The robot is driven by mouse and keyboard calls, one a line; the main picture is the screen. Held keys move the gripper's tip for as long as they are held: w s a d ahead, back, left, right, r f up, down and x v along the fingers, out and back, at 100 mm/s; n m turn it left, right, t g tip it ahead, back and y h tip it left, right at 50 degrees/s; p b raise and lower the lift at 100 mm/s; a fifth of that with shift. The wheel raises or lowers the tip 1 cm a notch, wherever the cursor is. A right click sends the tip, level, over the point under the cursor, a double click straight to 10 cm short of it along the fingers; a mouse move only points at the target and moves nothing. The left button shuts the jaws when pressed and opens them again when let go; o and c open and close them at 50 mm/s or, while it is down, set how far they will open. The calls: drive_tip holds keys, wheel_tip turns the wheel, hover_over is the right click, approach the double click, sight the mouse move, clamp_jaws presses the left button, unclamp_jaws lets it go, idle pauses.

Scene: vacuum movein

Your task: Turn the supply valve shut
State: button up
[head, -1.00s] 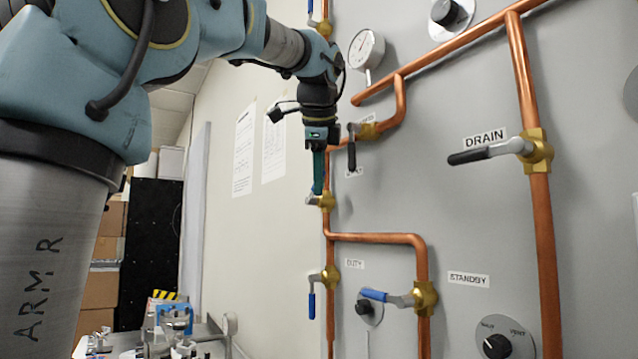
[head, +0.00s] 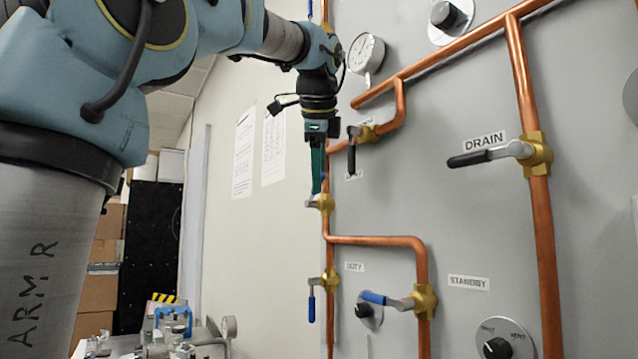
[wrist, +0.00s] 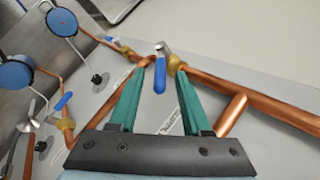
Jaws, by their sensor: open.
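A brass valve (head: 325,203) with a silver lever arm sits on the vertical copper pipe, just below my gripper (head: 317,185). I take it to be the supply valve, but its label is not readable. Its blue lever handle (wrist: 160,80) shows in the wrist view between my two green fingers. The fingers (wrist: 164,70) are apart, one on each side of the handle, with a visible gap on both sides. In the head view my fingers hide most of the handle, which appears to point up along the pipe.
A black-handled valve (head: 362,134) is close to the right of my gripper. A DRAIN valve (head: 536,153) is farther right. Blue-levered valves near the DUTY (head: 329,282) and STANDBY (head: 424,297) labels are below. A gauge (head: 366,53) is above.

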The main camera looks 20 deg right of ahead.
drive_tip(key=v, duration=0.9)
drive_tip(key=shift+f, duration=0.1)
